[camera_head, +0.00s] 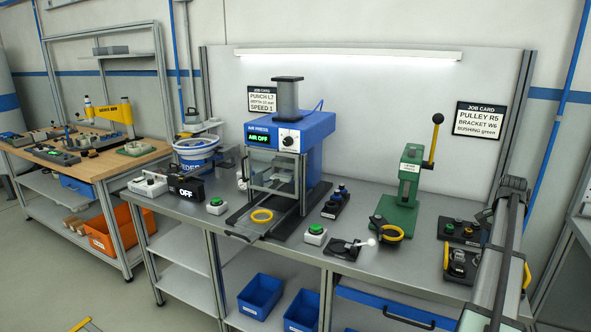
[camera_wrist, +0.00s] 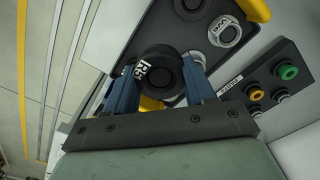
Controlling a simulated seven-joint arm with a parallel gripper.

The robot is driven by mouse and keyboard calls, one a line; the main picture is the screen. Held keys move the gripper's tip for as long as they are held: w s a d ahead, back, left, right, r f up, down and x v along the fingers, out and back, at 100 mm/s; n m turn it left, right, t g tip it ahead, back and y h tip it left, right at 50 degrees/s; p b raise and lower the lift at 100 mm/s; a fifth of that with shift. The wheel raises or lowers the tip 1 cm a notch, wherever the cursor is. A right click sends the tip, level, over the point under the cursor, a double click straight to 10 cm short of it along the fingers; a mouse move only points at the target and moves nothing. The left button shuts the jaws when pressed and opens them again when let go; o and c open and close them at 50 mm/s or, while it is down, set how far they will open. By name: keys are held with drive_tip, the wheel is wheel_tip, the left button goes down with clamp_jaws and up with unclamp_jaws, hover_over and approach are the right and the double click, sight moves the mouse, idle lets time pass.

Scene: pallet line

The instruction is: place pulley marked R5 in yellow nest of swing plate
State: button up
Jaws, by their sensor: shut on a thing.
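My gripper (camera_wrist: 165,92) shows in the wrist view with its two blue fingers shut on a dark round pulley (camera_wrist: 178,68). A white label on the pulley appears to read R5. The pulley is just above or at the dark parts tray; I cannot tell if it touches. In the head view my arm covers the gripper. A yellow ring nest (camera_head: 390,232) sits by the base of the green hand press (camera_head: 408,178), near a white-knobbed handle. Another yellow ring (camera_head: 262,216) lies on the air press (camera_head: 289,133) slide. Which one belongs to the swing plate is not clear.
The parts tray (camera_head: 459,277) with yellow handles is at the bench's right end; a marked grey part (camera_wrist: 224,31) stands in it. A bushing holder (camera_head: 463,231) with coloured parts is behind. The raised press lever (camera_head: 433,145) stands tall.

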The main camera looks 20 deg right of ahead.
drive_tip(key=shift+d+n, duration=0.1)
drive_tip(key=shift+n, duration=1.1)
drive_tip(key=w+a+f+n, duration=0.3)
drive_tip(key=w+a+n, duration=0.25)
drive_tip(key=a, duration=1.65)
drive_tip(key=w+a+f+n, duration=0.3)
drive_tip(key=w+a+n, duration=0.25)
drive_tip(key=a, duration=1.65)
drive_tip(key=w+a+f+n, duration=0.35)
drive_tip(key=w+a, duration=0.35)
drive_tip(key=a, duration=1.5)
drive_tip(key=s+f, duration=0.7)
drive_tip(key=f, duration=0.1)
drive_tip(key=shift+s+n, duration=0.35)
drive_tip(key=shift+f, duration=0.1)
